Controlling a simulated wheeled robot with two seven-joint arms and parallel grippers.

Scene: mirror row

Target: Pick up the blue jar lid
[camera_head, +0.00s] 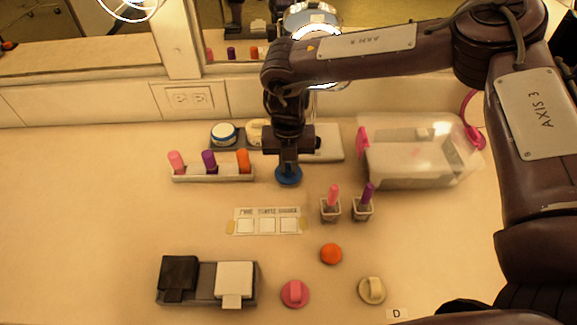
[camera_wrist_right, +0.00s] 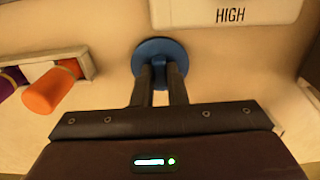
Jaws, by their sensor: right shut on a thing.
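The blue jar lid (camera_head: 288,176) is a round disc with a raised grip, below my right gripper (camera_head: 288,166) in the head view. In the right wrist view the blue jar lid (camera_wrist_right: 152,50) shows beyond my fingers, and the right gripper (camera_wrist_right: 160,82) is shut on its raised grip. I cannot tell whether the lid touches the counter. My left gripper is not in view.
A rack (camera_head: 213,177) with pink, purple and orange tubes stands left of the lid. Jars (camera_head: 224,134) stand behind, and a clear bin (camera_head: 418,160) is at right. Pink (camera_head: 295,293), orange (camera_head: 331,253) and cream (camera_head: 372,290) lids lie in front. The left counter is clear.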

